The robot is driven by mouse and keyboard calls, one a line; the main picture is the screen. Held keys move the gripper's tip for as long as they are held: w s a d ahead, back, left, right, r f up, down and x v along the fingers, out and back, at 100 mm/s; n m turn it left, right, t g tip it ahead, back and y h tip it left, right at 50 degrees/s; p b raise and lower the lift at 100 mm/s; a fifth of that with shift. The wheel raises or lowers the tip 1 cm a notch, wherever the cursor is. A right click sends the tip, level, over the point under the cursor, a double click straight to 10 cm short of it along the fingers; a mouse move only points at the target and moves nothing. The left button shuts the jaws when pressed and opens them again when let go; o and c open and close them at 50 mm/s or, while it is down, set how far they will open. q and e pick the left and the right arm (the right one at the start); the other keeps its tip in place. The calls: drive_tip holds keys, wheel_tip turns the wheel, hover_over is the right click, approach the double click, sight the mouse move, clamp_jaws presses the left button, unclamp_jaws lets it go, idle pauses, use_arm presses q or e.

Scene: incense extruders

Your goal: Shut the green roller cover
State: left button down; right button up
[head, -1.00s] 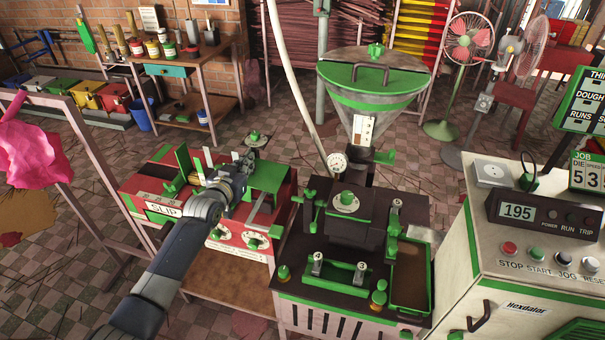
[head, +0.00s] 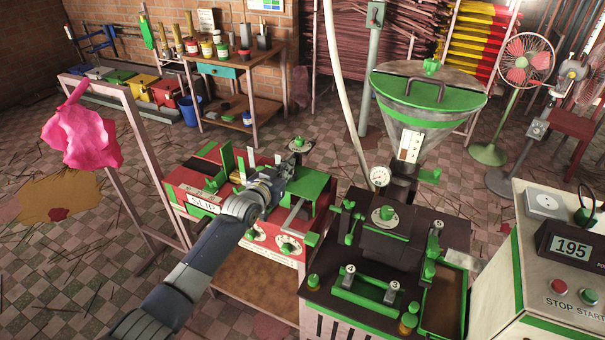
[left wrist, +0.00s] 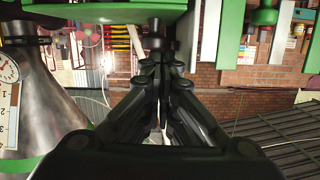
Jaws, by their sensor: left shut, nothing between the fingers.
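The red machine with the SLIP label (head: 204,203) stands left of the middle in the head view. It carries green parts: an upright green plate (head: 227,158) at the left and a flat green panel (head: 312,187) at the right. I cannot tell for certain which is the roller cover. My left gripper (head: 280,170) is over the middle of this machine, between those two parts, shut and empty; my arm hides part of the machine. In the left wrist view its closed fingers (left wrist: 158,68) point at a dark knob-like end below a green surface (left wrist: 105,13). My right gripper is out of view.
A black-topped press (head: 330,262) with a hopper (head: 425,90) stands close on the right. A control cabinet (head: 500,260) is at the far right. A frame with a pink cloth (head: 85,130) stands left. Floor behind the red machine is open.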

use_arm(q)
wheel_tip(320, 180, up, 4)
drive_tip(key=p, duration=0.2)
drive_tip(key=shift+w+p, duration=0.1)
drive_tip(key=shift+p, duration=0.25)
drive_tip(key=b+v, duration=0.1)
drive_tip(key=v, duration=0.9)
drive_tip(key=shift+a+b, duration=0.3)
drive_tip(key=shift+b, duration=0.1)
